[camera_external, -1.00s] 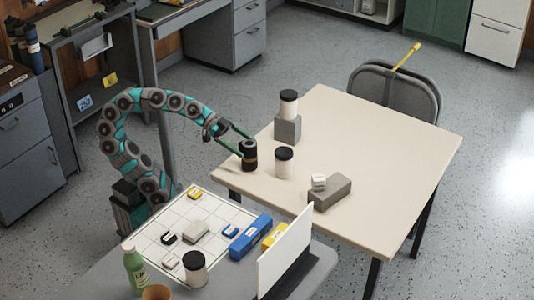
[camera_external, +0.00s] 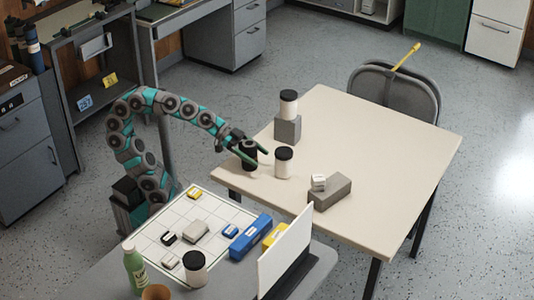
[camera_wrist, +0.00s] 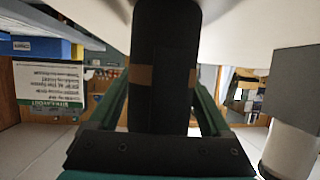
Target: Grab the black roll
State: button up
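The black roll (camera_external: 249,157) stands upright near the left edge of the cream table. In the wrist view the black roll (camera_wrist: 165,45) fills the middle, dark with a brown band. My gripper (camera_external: 260,152) is at the roll, with its green fingers spread, one on either side. In the wrist view the fingers of my gripper (camera_wrist: 164,98) flank the roll. Contact between fingertips and roll cannot be made out.
A white jar with a black lid (camera_external: 283,165) stands just right of the roll. A similar jar (camera_external: 288,107) sits on a grey block (camera_external: 288,131) behind. The right of the cream table (camera_external: 400,150) is clear.

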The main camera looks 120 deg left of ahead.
jog(key=c, duration=1.1)
jog(key=shift+c, duration=0.2)
